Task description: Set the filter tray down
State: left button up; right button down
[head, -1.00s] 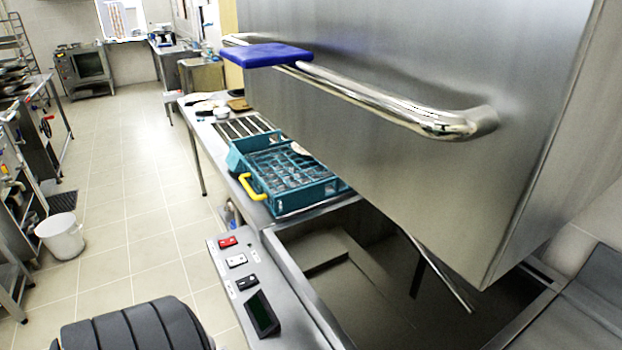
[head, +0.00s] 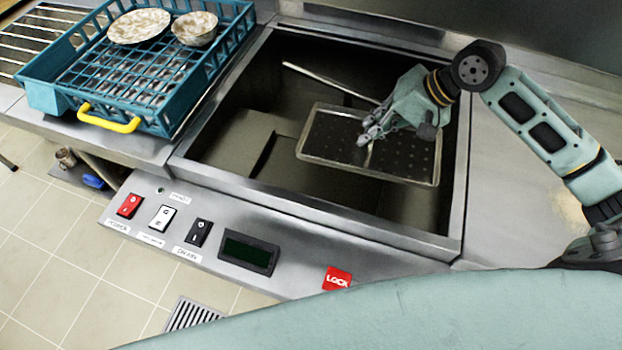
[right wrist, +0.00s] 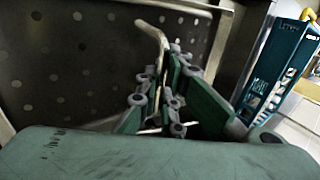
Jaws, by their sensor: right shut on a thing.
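The filter tray (head: 325,137) is a flat metal tray with a raised rim and small holes. In the head view it appears within the opening of the dark steel basin (head: 230,140), roughly level; I cannot tell whether it touches anything below. My right gripper (head: 368,136) is over the tray's middle and shut on its handle. In the right wrist view, the fingers (right wrist: 160,98) close around the bent metal handle (right wrist: 154,35), with the perforated tray face (right wrist: 70,60) behind. The fingers hide part of the handle. My left gripper is not in view.
A teal dish rack (head: 175,103) with a yellow handle holds a plate (head: 138,25) and a bowl (head: 195,28) on the left counter. A metal rod (head: 325,80) slants across the basin. A control panel (head: 205,235) runs along the front edge. The right counter (head: 520,215) has bare room.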

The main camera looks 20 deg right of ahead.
aim_at(327, 147)
jog(key=shift+w+a+f, duration=0.1)
jog(key=shift+w+f, duration=0.15)
jog(key=shift+f, duration=0.05)
jog(key=shift+t, duration=0.3)
jog(key=a+f, duration=0.2)
jog(key=a, duration=0.1)
jog(key=w+a+f+p, duration=0.1)
jog(key=a+f, duration=0.1)
jog(key=a, duration=0.1)
jog(key=w+a+f, duration=0.1)
jog(key=a+f, duration=0.1)
jog(key=a, duration=0.2)
jog(key=shift+w+f, duration=0.15)
jog(key=shift+a+f, duration=0.1)
jog(key=shift+f, duration=0.1)
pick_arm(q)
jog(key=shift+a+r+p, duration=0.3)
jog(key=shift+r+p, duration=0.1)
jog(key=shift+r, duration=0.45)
pick_arm(e)
jog(key=shift+f, duration=1.95)
jog(key=shift+f, duration=0.1)
jog(key=c, duration=2.3)
grip_release()
jog(key=shift+f, duration=0.1)
jog(key=o, duration=0.4)
